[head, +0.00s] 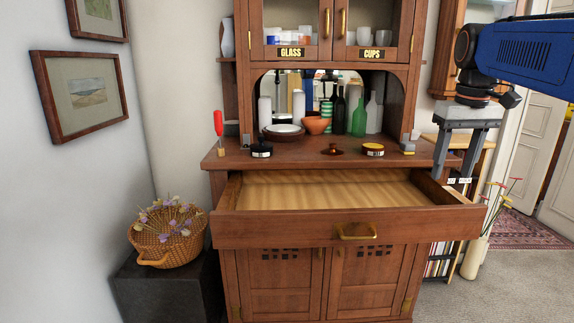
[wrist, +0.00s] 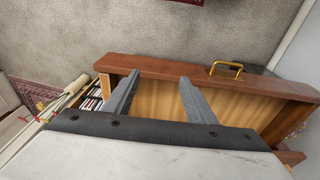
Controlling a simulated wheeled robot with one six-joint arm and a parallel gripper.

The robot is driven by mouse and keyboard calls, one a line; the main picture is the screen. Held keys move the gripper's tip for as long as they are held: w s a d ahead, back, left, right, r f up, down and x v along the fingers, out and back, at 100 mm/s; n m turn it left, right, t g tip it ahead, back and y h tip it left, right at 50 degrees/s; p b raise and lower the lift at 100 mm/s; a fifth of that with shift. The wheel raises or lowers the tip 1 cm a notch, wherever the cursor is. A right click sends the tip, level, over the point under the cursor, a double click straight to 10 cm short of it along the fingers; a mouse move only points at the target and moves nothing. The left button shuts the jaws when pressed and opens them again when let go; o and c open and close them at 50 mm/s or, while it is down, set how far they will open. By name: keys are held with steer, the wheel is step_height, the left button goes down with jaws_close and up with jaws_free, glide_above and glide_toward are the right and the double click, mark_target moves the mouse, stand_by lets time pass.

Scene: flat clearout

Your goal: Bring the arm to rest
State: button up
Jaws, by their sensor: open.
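My gripper (head: 452,178) hangs at the right in the head view, pointing down beside the right end of the sideboard (head: 300,151). Its two grey fingers are apart with nothing between them. In the wrist view the gripper (wrist: 157,82) shows both fingers spread over the right side of the pulled-out drawer (wrist: 160,70). My blue arm reaches in from the upper right. The drawer (head: 270,228) is open and its visible floor is empty.
On the sideboard top stand a red-handled tool (head: 218,124), a black pot (head: 261,149), an orange bowl (head: 316,124), a green bottle (head: 359,118) and a round tin (head: 373,149). A flower basket (head: 165,240) is at left. A vase (head: 474,256) stands at right, near the drawer.

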steer(key=s+a+f+t, duration=0.1)
steer(key=s+a+f, duration=0.3)
steer(key=s+f, duration=0.7)
steer(key=s+a+f+t, duration=0.2)
steer(key=s+a+f, duration=0.2)
steer(key=s+f, duration=0.6)
step_height(320, 180, down, 5)
steer(key=shift+s+a+r, duration=0.1)
steer(key=shift+s+a, duration=0.25)
steer(key=shift+a, duration=0.05)
